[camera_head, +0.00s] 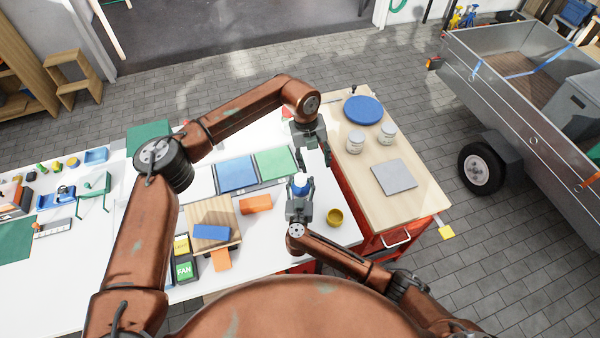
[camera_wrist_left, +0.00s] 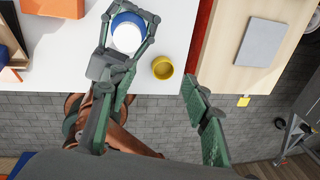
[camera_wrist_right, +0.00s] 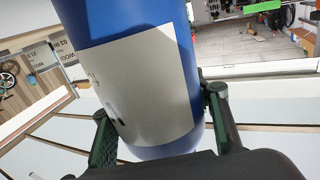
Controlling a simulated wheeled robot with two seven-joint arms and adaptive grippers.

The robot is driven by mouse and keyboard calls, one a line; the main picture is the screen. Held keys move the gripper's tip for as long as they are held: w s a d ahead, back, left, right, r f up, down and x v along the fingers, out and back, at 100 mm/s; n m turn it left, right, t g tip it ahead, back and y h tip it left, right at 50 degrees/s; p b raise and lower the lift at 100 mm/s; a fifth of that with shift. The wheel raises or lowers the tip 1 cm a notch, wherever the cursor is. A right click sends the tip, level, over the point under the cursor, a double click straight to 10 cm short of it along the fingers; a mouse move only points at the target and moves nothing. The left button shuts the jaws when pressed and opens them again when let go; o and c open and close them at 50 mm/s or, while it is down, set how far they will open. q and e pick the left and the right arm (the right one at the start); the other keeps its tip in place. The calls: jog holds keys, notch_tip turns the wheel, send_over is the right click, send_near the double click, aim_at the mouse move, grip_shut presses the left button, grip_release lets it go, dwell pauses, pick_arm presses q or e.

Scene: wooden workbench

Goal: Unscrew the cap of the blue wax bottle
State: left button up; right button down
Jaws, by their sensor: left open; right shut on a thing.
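The blue wax bottle (camera_head: 299,190) is held upright above the white table in my right gripper (camera_head: 300,196). Its white cap (camera_wrist_left: 127,38) faces the left wrist camera and shows as a round disc with blue around it. In the right wrist view the blue body (camera_wrist_right: 120,22) with a white label fills the space between the right fingers (camera_wrist_right: 163,135). My left gripper (camera_head: 313,160) is open and empty, fingers pointing down. It is just beyond the bottle, slightly to the right, and apart from the cap. In the left wrist view its fingers (camera_wrist_left: 155,105) have nothing between them.
A yellow cup (camera_head: 335,217) stands on the table right of the bottle. Blue and green panels (camera_head: 237,173) and an orange block (camera_head: 256,204) lie to the left. The wooden side bench (camera_head: 420,205) holds white jars (camera_head: 355,142), a blue disc (camera_head: 363,110) and a grey plate (camera_head: 394,177).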

pick_arm(q)
jog(key=d+r+m+h, duration=0.6)
jog(key=d+r+h, duration=0.5)
jog(key=d+r, duration=0.8)
jog(key=w+a+r+n+t+h, duration=0.1)
jog(key=w+r+n+t+h, duration=0.25)
jog(key=w+r+t, duration=0.7)
jog(key=w+a+f+n+t+y, duration=0.2)
jog(key=w+a+f+n+y, duration=0.2)
jog(key=w+a+y, duration=0.55)
jog(key=m+g+y, duration=0.7)
jog(key=m+g, duration=0.2)
jog(key=g, duration=0.3)
send_over(301, 178)
notch_tip(301, 178, down, 27)
jog(key=shift+w+r, duration=0.1)
jog(key=shift+w, duration=0.05)
jog(key=shift+a+f, duration=0.1)
jog(key=shift+f, duration=3.8)
